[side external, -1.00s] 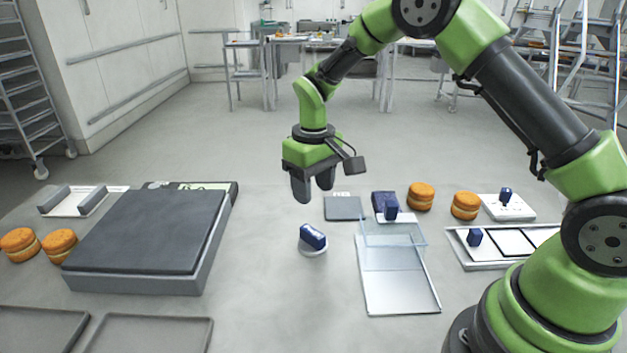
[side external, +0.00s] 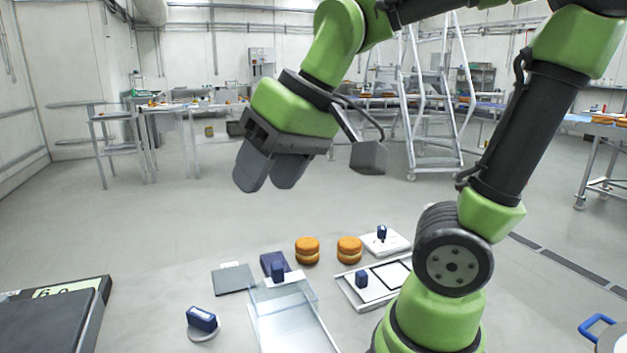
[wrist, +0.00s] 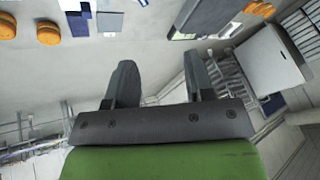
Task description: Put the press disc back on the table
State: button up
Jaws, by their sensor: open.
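What looks like the press disc, a pale round disc with a dark blue block-shaped handle (side external: 202,320), rests on the table at the front in the side view. It stands apart from the things around it. My gripper (side external: 268,183) is high above the table, tilted, with its two grey fingers apart and nothing between them. In the wrist view the open fingers of my gripper (wrist: 160,80) also show empty space between them. I cannot make out the disc surely in the wrist view.
A scale with a dark top (side external: 45,325) stands at the left. Right of the disc are a clear-ended metal tray (side external: 290,330), a dark square plate (side external: 233,279), two orange filled rounds (side external: 307,250) and a white compartment tray (side external: 390,277). Bare table surrounds the disc.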

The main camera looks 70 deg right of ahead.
jog(key=shift+m+t, duration=0.4)
jog(key=shift+t, duration=0.4)
jog(key=s, duration=0.5)
jog(key=shift+s+a+f, duration=0.2)
jog(key=shift+s+a, duration=0.05)
jog(key=shift+s, duration=0.05)
